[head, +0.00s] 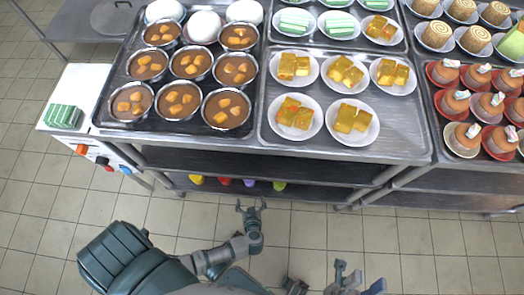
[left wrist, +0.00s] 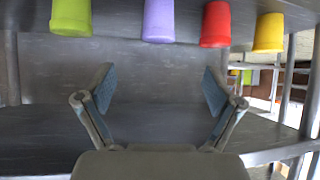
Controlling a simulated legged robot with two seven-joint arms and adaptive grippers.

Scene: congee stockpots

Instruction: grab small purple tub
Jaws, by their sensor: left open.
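The small purple tub (head: 249,184) stands on the lower shelf of the steel table in the head view, between a red and a green tub. It also shows at the top of the left wrist view (left wrist: 159,20), where the scene appears upside down. My left gripper (head: 250,205) is open and empty, just in front of the shelf and apart from the purple tub. In the left wrist view its fingers (left wrist: 158,85) are spread wide, roughly lined up with the purple tub. My right gripper (head: 357,273) is at the bottom edge of the head view, partly cut off.
A yellow (head: 197,180), a red (head: 224,182) and a green tub (head: 279,186) stand in a row with the purple one. The steel tabletop (head: 400,145) overhangs them and holds trays of food. The tiled floor in front (head: 420,235) is clear.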

